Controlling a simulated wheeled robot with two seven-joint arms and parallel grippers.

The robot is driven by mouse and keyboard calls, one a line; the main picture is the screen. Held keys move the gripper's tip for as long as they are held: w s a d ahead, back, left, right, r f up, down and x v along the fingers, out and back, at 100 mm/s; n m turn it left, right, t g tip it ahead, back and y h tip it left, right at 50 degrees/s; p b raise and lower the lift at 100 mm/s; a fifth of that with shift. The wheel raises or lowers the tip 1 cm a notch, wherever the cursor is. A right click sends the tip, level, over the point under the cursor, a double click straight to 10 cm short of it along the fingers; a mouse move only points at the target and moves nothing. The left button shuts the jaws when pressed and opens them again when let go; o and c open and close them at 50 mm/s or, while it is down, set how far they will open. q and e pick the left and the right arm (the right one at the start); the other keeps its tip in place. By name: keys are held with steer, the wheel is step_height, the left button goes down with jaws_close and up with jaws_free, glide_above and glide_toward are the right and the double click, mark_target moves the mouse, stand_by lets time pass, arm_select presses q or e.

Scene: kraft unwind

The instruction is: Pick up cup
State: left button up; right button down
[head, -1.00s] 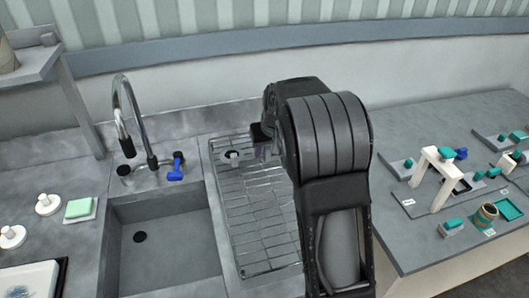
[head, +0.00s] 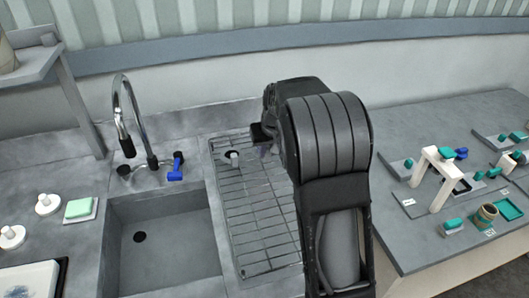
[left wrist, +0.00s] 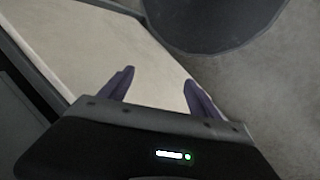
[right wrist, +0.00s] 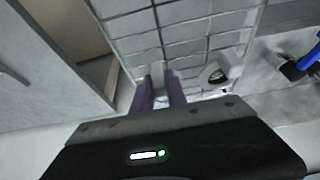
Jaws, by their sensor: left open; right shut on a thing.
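My right gripper (right wrist: 158,90) is over the drying rack (head: 262,215). Its purple fingers are close together on a small pale grey piece (right wrist: 157,73), whose shape I cannot make out. In the head view my own right arm hides most of this gripper. A pale upright peg (head: 234,158) stands at the rack's far left, left of the gripper. A pale ring with a dark centre (right wrist: 214,75) shows right of the fingers in the right wrist view. No cup can be told for certain. My left gripper (left wrist: 155,82) is open and empty, outside the head view.
The right counter holds a white arch (head: 436,175), a brown cylinder (head: 486,216) and teal blocks. A green sponge (head: 79,208) lies left.

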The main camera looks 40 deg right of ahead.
steer(key=shift+r, duration=0.15)
stand_by(0.3)
step_height(320, 180, up, 10)
steer(key=shift+f+b, duration=0.1)
steer(key=shift+b, duration=0.2)
steer(key=shift+a+f, duration=0.1)
stand_by(0.5)
